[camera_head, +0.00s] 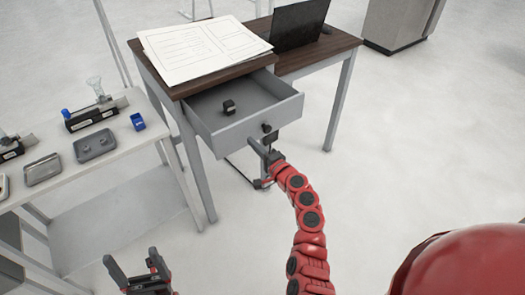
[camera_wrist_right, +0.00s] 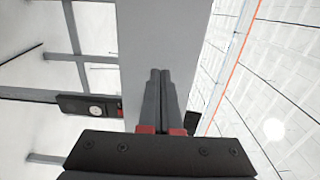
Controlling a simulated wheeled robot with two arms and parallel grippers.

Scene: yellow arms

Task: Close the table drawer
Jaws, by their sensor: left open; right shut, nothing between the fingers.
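The grey table drawer (camera_head: 240,128) is pulled open from under the dark wooden desk top. My left gripper (camera_head: 133,270) is open and empty, low at the left, away from the drawer.
Papers (camera_head: 203,47) and a dark laptop (camera_head: 299,24) lie on the desk (camera_head: 225,74). A white side table (camera_head: 100,168) with trays, a blue cup (camera_head: 137,121) and small devices stands at the left.

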